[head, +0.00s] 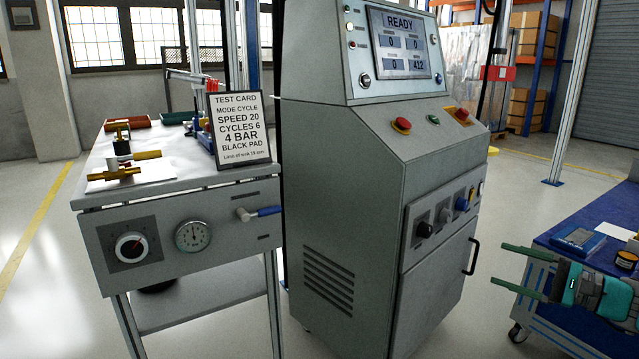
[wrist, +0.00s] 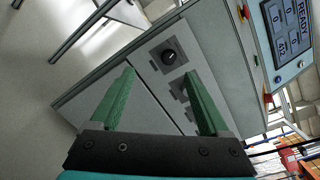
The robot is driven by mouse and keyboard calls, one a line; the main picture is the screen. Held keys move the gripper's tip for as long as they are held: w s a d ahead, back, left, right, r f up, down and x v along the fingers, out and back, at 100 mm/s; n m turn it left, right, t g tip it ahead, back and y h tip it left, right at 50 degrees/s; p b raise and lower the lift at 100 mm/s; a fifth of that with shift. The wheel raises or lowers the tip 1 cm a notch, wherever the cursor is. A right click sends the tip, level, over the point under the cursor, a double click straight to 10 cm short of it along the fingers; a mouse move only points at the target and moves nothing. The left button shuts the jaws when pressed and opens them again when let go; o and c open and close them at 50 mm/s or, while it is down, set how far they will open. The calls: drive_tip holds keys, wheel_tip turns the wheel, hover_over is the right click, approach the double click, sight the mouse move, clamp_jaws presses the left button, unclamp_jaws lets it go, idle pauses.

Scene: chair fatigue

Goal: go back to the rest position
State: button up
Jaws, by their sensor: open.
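My gripper (head: 500,265) is at the right of the head view, its two green fingers pointing left and apart, with nothing between them. It is right of the grey control cabinet (head: 340,190) and in front of the blue-topped cart in the picture. In the wrist view my gripper (wrist: 159,74) is open and empty, and the cabinet front with a black rotary knob (wrist: 168,56) lies beyond the fingertips. A gap to the cabinet shows in the head view.
The cabinet screen (head: 403,42) reads READY. A test bench (head: 180,250) with a dial, a gauge and a test card (head: 239,128) stands left. A blue-topped cart (head: 590,215) holds small items at right. Open floor lies between the cabinet and cart.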

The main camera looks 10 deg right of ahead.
drive_tip(key=a+r+n+g+y+p, duration=0.15)
drive_tip(key=a+n+g, duration=0.25)
drive_tip(key=a, duration=0.9)
drive_tip(key=a+r+n+g+p, duration=0.15)
drive_tip(key=a+n+g, duration=0.3)
drive_tip(key=a, duration=0.75)
drive_tip(key=s+a+n+g+h, duration=0.25)
drive_tip(key=s+a, duration=0.35)
drive_tip(key=a, duration=0.3)
drive_tip(key=s+a+f+n+g+h+p, duration=0.1)
drive_tip(key=s+a+f+n+g+h, duration=0.15)
drive_tip(key=s, duration=0.25)
drive_tip(key=s+a+f+n+g+h+p, duration=0.1)
drive_tip(key=s+a, duration=0.2)
drive_tip(key=s, duration=0.2)
drive_tip(key=s+d+f+n+h+p, duration=0.1)
drive_tip(key=s+d+f+h, duration=0.1)
drive_tip(key=s, duration=0.4)
drive_tip(key=s+d+f+n+h+p, duration=0.1)
drive_tip(key=s+d+f+n+h, duration=0.1)
drive_tip(key=s+d+h, duration=0.2)
drive_tip(key=s+h, duration=0.1)
drive_tip(key=s, duration=0.2)
drive_tip(key=shift+s+d+f+g, duration=0.2)
drive_tip(key=shift+s+d+g, duration=0.05)
drive_tip(key=shift+g, duration=0.1)
